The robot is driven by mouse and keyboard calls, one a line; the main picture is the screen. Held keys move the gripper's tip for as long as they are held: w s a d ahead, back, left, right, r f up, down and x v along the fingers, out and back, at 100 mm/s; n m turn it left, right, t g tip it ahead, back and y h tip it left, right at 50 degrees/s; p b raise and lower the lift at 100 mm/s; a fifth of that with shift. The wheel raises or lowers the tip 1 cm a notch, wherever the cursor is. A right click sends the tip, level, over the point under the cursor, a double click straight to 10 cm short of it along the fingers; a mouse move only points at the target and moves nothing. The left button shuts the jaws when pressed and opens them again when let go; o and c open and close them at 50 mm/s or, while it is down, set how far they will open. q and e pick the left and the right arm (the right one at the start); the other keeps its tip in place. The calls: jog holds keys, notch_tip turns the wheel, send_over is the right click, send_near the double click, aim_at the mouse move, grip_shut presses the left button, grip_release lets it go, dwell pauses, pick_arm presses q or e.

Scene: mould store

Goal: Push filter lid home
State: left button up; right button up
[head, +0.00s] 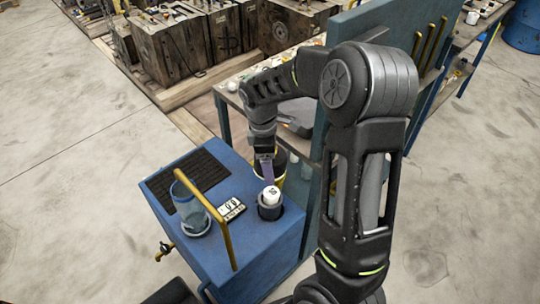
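A white round cap with dark marks on top, which looks like the filter lid (270,194), sits in a dark round housing (269,212) on top of the blue machine (245,255). Its upper part stands above the housing rim. My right gripper (267,180) points down just behind the lid, close to it. I cannot tell whether it touches. Only one narrow purple-grey finger shows clearly, so its opening is hidden. My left gripper is not in view.
On the machine are a clear bluish cylinder (190,203), a yellow bar handle (222,236), a small display (231,208) and a black ribbed mat (187,180).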

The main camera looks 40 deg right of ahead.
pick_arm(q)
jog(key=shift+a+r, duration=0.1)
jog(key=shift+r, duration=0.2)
pick_arm(e)
jog(key=shift+w+d+r+g, duration=0.15)
jog(key=shift+w+d+g, duration=0.1)
jog(key=shift+g, duration=0.15)
jog(key=shift+s, duration=0.1)
jog(key=shift+h, duration=0.3)
notch_tip(320, 180, down, 9)
jog(key=n+t+b, duration=0.1)
jog(key=n+b, duration=0.4)
jog(key=b, duration=0.2)
jog(key=shift+r+n, duration=0.15)
jog(key=shift+n, duration=0.15)
jog(key=shift+f+b, duration=0.35)
jog(key=shift+f, duration=0.35)
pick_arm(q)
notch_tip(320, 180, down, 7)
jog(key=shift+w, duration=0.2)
